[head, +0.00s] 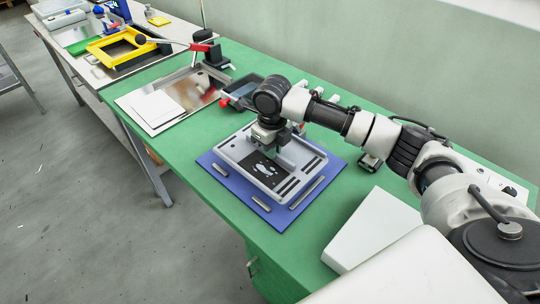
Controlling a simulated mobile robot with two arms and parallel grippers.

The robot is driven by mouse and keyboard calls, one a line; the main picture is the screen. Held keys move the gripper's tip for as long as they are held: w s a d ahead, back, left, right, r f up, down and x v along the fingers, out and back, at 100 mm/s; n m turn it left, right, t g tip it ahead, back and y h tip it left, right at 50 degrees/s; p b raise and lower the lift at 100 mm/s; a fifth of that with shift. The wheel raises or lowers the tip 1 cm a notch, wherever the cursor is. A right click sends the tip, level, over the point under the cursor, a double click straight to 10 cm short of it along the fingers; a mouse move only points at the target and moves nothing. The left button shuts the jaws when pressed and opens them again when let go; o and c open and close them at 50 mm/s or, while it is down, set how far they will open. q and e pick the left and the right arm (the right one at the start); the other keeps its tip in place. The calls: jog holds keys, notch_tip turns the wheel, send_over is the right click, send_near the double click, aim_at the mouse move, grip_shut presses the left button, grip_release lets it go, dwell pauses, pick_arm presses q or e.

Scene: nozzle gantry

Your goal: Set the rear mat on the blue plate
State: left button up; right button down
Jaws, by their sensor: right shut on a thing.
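The blue plate (225,187) lies flat on the green bench top, with several short grey bars along its edges. A light grey, tray-like piece with slots (312,165), which I take to be the rear mat, is over the middle of the plate. It has a dark panel with white marks (265,170) in it. I cannot tell whether it rests fully on the plate. My right gripper (278,150) points down at this grey piece and is shut on it; the arm hides part of its far side and the fingertips. My left gripper is not in view.
A shiny metal tray (200,92) with a white pad (158,108) lies to the left. A dark bin (243,90) stands behind the plate. A white block (372,228) is at the right. A yellow frame (122,47) lies on the farther table. Green bench left of the plate is clear.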

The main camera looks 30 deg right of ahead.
jog(key=shift+w+f, duration=0.5)
jog(key=shift+w, duration=0.25)
notch_tip(320, 180, down, 3)
jog(key=shift+s+p, duration=0.1)
jog(key=shift+p, duration=0.35)
jog(key=shift+d+f, duration=0.1)
jog(key=shift+f, duration=0.25)
jog(key=shift+f, duration=0.15)
jog(key=c, duration=1.2)
grip_release()
notch_tip(320, 180, up, 12)
jog(key=b, duration=0.1)
jog(key=shift+b, duration=0.3)
